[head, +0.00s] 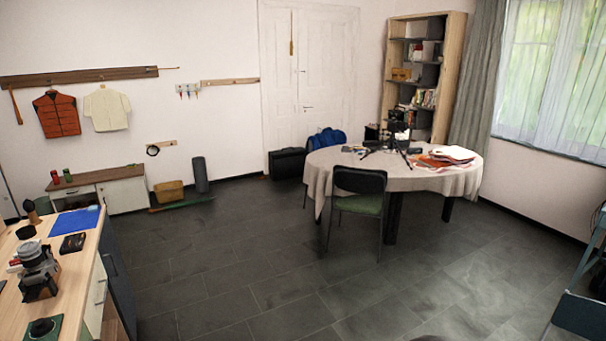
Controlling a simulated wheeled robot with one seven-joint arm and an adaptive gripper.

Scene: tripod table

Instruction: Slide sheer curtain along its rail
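The sheer curtain (540,85) hangs over the bright window at the upper right. It is pale and see-through, with greenery showing behind it. Its rail and its right end lie outside the picture. A thicker grey-green curtain (478,80) hangs at the window's left side, beside the bookshelf. My gripper is not in the picture, so its place relative to the curtain does not show.
A round table (330,173) with a pale cloth stands in the middle right, with a dark chair (359,200) before it. A wooden counter (75,285) is at lower left. Blue-grey furniture (580,316) edges the lower right. Tiled floor (270,265) is clear between.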

